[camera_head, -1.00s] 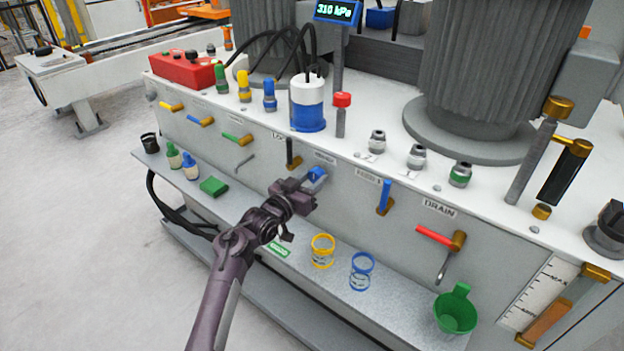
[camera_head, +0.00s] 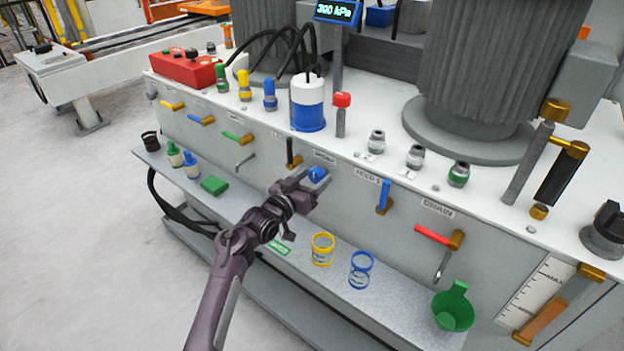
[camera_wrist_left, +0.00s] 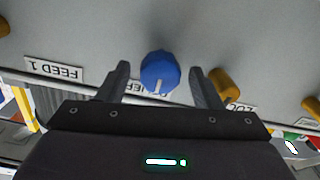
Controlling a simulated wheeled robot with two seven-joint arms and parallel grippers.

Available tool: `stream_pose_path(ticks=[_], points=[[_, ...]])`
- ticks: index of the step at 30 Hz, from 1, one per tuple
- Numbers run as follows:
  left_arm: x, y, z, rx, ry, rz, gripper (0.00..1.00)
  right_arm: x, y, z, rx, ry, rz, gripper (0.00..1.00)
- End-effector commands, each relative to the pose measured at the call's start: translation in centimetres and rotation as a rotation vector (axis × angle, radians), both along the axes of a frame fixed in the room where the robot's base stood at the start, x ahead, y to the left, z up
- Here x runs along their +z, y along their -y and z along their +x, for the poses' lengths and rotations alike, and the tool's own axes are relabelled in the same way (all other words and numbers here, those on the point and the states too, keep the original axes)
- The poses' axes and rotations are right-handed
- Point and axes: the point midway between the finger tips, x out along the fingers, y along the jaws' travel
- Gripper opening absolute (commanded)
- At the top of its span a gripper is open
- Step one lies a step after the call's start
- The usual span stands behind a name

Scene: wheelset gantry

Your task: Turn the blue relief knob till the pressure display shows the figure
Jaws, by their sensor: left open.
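The blue relief knob (camera_head: 317,174) is on the front panel of the grey cabinet, under a partly hidden label. In the left wrist view the round blue knob (camera_wrist_left: 160,70) has a white mark pointing toward the bottom of the picture. My left gripper (camera_head: 314,182) is open at the knob. In the wrist view its fingers stand on either side of the knob, with a gap on each side. The pressure display (camera_head: 337,11) at the top appears to read 390 kPa. My right gripper is not in view.
A blue lever (camera_head: 384,197) and a red drain lever (camera_head: 433,235) stick out to the right of the knob. A dark lever (camera_head: 291,153) with a brass base is close on its left.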

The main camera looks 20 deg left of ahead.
Motion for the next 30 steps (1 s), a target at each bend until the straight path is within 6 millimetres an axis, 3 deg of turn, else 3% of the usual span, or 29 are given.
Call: stream_pose_path(ticks=[6,9,18,30], points=[[0.0,-0.5,-1.5,0.001,-0.002,0.002,0.59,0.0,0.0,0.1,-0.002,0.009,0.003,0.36],[0.0,-1.1,-3.1,0.001,-0.003,0.003,0.59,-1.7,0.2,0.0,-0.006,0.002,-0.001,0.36],[0.0,-2.3,-7.0,0.0,-0.001,0.001,0.59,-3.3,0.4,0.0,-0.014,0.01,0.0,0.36],[0.0,-2.5,-7.4,0.0,0.0,0.0,0.59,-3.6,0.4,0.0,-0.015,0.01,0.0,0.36]])
